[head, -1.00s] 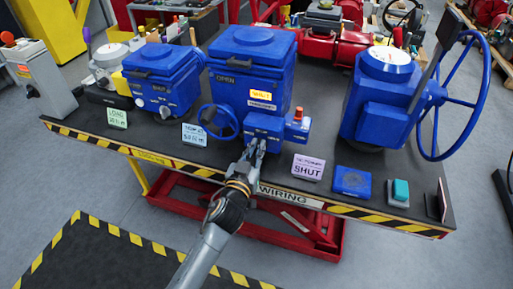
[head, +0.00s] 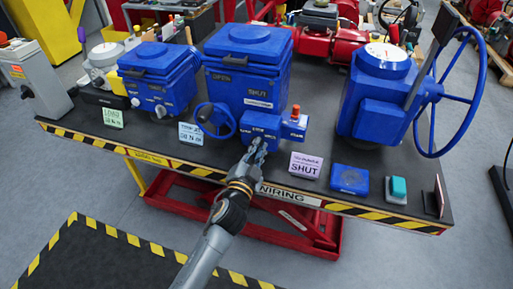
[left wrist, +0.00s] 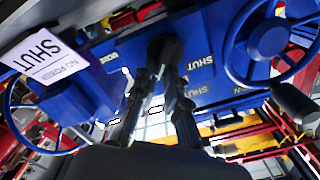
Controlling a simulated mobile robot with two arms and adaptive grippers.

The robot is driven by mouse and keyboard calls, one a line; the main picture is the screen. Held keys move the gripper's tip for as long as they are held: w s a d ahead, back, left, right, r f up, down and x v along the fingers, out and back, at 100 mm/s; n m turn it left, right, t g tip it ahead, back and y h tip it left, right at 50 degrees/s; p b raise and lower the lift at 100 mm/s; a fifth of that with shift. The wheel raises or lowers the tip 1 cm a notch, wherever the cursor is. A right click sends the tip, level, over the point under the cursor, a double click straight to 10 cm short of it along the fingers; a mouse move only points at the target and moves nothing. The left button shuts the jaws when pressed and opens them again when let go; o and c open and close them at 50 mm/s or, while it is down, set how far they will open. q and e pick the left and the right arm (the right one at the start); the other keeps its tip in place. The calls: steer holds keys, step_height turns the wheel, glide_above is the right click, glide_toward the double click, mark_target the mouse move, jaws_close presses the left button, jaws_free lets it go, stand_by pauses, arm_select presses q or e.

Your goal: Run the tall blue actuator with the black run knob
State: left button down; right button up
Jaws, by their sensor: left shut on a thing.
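The tall blue actuator (head: 240,95) stands in the middle of the bench, with OPEN and SHUT markings on its front. A small blue control box (head: 259,125) juts from its lower front. My left gripper (head: 259,146) is in front of this box, its fingers close together. In the left wrist view, the fingers are shut on the black run knob (left wrist: 164,47); they hide part of it. In the head view the gripper hides the knob. My right gripper is in neither view.
A blue handwheel (head: 217,120) is just left of the gripper. An orange-topped post (head: 295,121) is just right. Cards, including a SHUT card (head: 306,165), line the bench front. A large-wheeled blue actuator (head: 380,100) stands right, a shorter blue unit (head: 158,80) left.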

arm_select(q)
steer(key=shift+f+m, duration=0.1)
steer(key=shift+m, duration=0.5)
steer(key=c, duration=1.4)
jaws_free()
steer(key=v, duration=1.2)
